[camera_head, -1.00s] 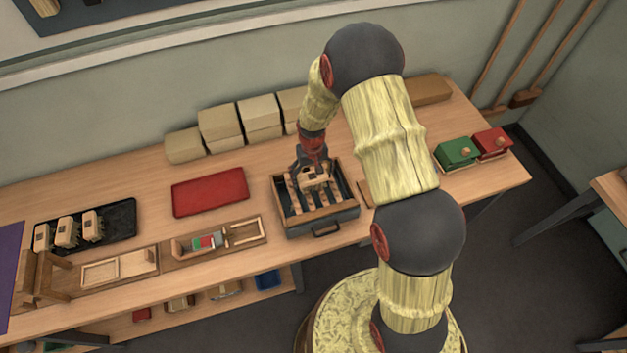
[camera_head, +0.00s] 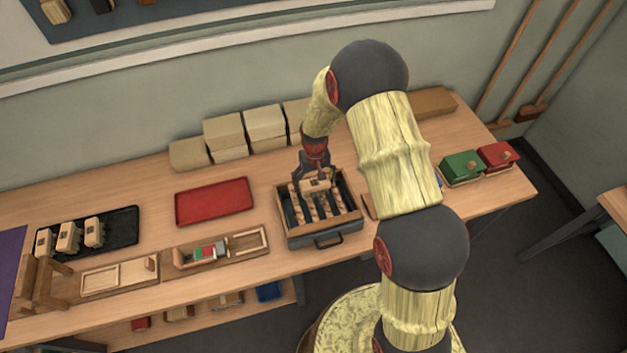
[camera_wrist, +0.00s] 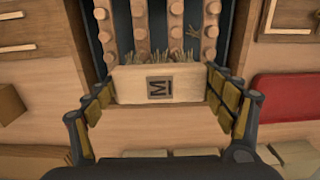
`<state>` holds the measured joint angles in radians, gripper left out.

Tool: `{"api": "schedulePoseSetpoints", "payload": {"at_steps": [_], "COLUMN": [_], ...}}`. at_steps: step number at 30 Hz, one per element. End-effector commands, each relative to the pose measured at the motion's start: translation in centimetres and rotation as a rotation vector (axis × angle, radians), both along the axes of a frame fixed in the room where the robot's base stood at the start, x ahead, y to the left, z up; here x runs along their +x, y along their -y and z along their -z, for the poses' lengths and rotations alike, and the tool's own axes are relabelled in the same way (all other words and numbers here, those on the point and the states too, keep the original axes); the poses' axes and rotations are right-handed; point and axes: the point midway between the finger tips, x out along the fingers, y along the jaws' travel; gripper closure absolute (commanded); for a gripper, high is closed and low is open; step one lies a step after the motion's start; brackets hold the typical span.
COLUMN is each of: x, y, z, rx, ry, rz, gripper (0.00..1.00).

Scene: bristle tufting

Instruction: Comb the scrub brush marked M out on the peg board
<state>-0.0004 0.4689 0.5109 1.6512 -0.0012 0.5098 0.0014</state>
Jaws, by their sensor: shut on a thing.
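The scrub brush marked M (camera_wrist: 157,87) is a pale wood block with a dark M label facing the wrist camera. My gripper (camera_wrist: 160,96) is shut on its two ends. In the head view the brush (camera_head: 315,186) is at the back part of the peg board (camera_head: 321,227), below my gripper (camera_head: 315,176). The peg board has wooden strips with round pegs (camera_wrist: 142,42) over a dark bed. The brush's bristles point toward the pegs; whether they touch is hard to tell. A few loose fibres (camera_wrist: 191,31) lie among the pegs.
A red tray (camera_head: 213,201) lies left of the peg board. A black tray (camera_head: 122,221) with several similar brushes is at far left. Wooden fixtures (camera_head: 220,249) line the front edge. Pale boxes (camera_head: 265,119) stand behind; green (camera_head: 461,165) and red (camera_head: 497,155) boxes stand right.

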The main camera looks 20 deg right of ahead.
Motion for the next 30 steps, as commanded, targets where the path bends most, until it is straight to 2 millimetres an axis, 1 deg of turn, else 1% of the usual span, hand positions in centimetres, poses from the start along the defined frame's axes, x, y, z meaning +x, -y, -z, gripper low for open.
{"api": "schedulePoseSetpoints", "payload": {"at_steps": [1, 6, 16, 30], "x": [-0.6, -1.9, -3.0, -6.3], "y": [0.0, 0.0, 0.0, 0.0], "z": [0.1, 0.2, 0.2, 0.0], "rx": [0.000, 0.000, 0.000, 0.000], "ry": [-0.003, -0.005, -0.006, -0.007], "rz": [0.000, 0.000, 0.000, 0.000], "gripper": [0.41, 0.41, 0.41, 0.41]}}
